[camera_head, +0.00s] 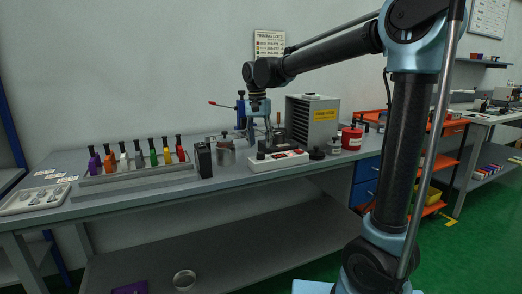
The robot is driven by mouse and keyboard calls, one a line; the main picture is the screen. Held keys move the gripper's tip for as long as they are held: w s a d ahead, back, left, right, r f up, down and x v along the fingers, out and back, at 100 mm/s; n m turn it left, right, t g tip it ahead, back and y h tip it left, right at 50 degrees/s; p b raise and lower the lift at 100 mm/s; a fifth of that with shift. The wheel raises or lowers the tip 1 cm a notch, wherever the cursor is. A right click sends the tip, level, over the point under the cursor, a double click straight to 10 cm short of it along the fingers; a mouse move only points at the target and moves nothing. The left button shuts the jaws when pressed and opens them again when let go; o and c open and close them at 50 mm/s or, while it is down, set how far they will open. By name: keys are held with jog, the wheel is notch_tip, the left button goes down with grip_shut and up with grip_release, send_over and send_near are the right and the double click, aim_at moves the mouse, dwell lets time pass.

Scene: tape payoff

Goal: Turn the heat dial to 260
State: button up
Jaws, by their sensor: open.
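My gripper (259,128) hangs fingers-down above the bench, in front of the grey louvred cabinet. It is open, and nothing shows between its fingers. Below it lies a low white control box (278,163) with red markings and small dark parts on top. A dark knob (261,155) stands at the left end of this box, just under the gripper; it may be the heat dial. I see a gap between gripper and knob, but contact is hard to judge. The dial's numbers and pointer are too small to read.
The grey cabinet (300,128) with a yellow label stands behind the box. A red container (352,138) is at right. The bench front (165,196) is clear.

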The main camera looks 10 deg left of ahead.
notch_tip(320, 180, up, 8)
jog(key=shift+a+f, duration=0.25)
jog(key=s+d+f, duration=0.3)
jog(key=d, duration=0.5)
jog(key=s+d+f+n+t, duration=0.15)
jog(key=d+f, duration=0.25)
jog(key=d, duration=0.4)
jog(key=s+d+f+m+g, duration=0.1)
jog(key=s+d+f, duration=0.25)
jog(key=d, duration=0.45)
jog(key=s+d+f+n+t, duration=0.1)
jog(key=s+d+f, duration=0.5)
jog(key=s+f, duration=0.1)
jog(key=s+d+f+t, duration=0.1)
jog(key=s+d+f, duration=0.4)
jog(key=f, duration=0.5)
jog(key=shift+s+d+f+n+y, duration=0.3)
jog(key=shift+s+d+n, duration=0.1)
jog(key=shift+s, duration=0.55)
jog(key=shift+w+f, duration=0.2)
jog(key=shift+w, duration=0.2)
